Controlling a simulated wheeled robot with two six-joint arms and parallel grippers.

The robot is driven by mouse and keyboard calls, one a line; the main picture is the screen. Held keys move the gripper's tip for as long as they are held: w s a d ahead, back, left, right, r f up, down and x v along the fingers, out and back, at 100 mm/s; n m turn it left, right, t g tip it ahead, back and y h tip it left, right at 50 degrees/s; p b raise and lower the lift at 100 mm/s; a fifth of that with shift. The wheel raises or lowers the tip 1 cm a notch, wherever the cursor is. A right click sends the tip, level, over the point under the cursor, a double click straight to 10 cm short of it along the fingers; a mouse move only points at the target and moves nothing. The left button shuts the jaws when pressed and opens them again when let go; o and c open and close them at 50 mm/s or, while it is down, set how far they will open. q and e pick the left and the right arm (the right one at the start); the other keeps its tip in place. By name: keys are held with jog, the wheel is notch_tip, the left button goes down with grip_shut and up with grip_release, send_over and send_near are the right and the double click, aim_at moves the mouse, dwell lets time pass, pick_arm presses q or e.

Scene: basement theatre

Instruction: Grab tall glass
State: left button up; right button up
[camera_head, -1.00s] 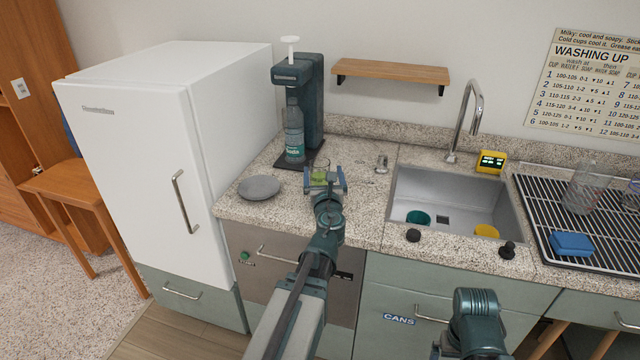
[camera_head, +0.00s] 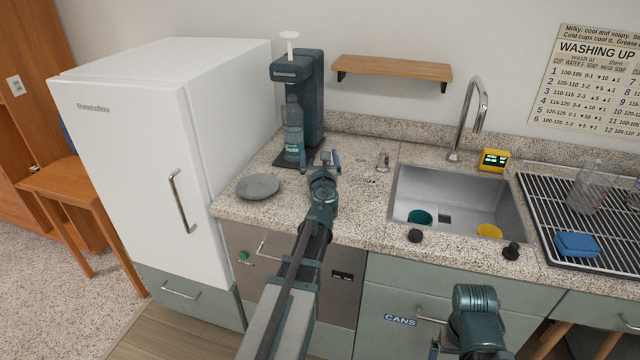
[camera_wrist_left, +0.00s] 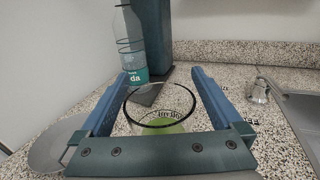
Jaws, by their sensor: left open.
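A clear glass (camera_wrist_left: 163,122) with a dark-looking rim and something green inside stands on the counter in the left wrist view. My left gripper (camera_head: 322,160) is open above the counter, in front of the bottle machine. In the left wrist view its two blue fingers (camera_wrist_left: 160,75) stand on either side of the glass, and I cannot tell whether they touch it. In the head view my gripper hides this glass. Another clear, tall glass (camera_head: 586,190) stands on the drying rack at the right. Only part of my right arm shows, at the bottom.
A dark teal machine (camera_head: 312,90) holding a labelled bottle (camera_head: 293,135) stands behind the gripper. A grey disc (camera_head: 258,187) lies to the left. The sink (camera_head: 465,205) with a teal and a yellow cup is to the right. A blue sponge (camera_head: 576,245) lies on the drying rack (camera_head: 540,212).

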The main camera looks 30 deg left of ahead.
pick_arm(q)
grip_shut()
dwell(0.4)
